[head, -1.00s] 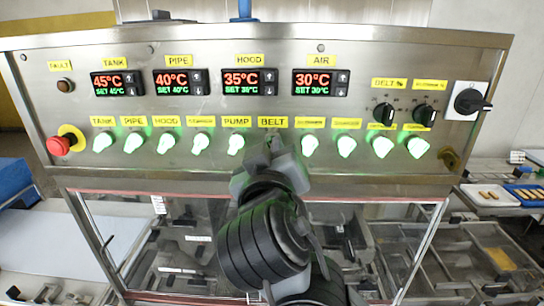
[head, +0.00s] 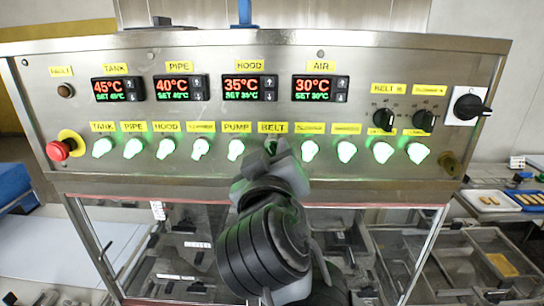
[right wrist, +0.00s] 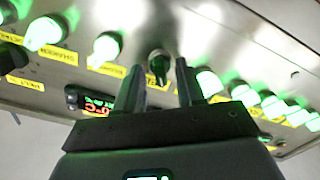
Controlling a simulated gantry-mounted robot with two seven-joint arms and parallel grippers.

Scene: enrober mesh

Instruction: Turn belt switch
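The belt switch is a small knob under the yellow BELT label (head: 273,127) in the head view, mostly hidden there by my right gripper (head: 277,150). In the right wrist view the belt switch (right wrist: 158,63) is dark and unlit, unlike the glowing green knobs beside it. My right gripper (right wrist: 159,78) points up at the panel with its two fingers apart, one on each side of the knob in that view. I cannot tell whether the fingers touch it. My left gripper is not in view.
Lit green knobs stand close on both sides, including the pump knob (head: 236,148) and the one to the right (head: 310,150). A red emergency button (head: 59,150) is at the panel's left, a black rotary switch (head: 470,104) at its right. A glazed enclosure lies below.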

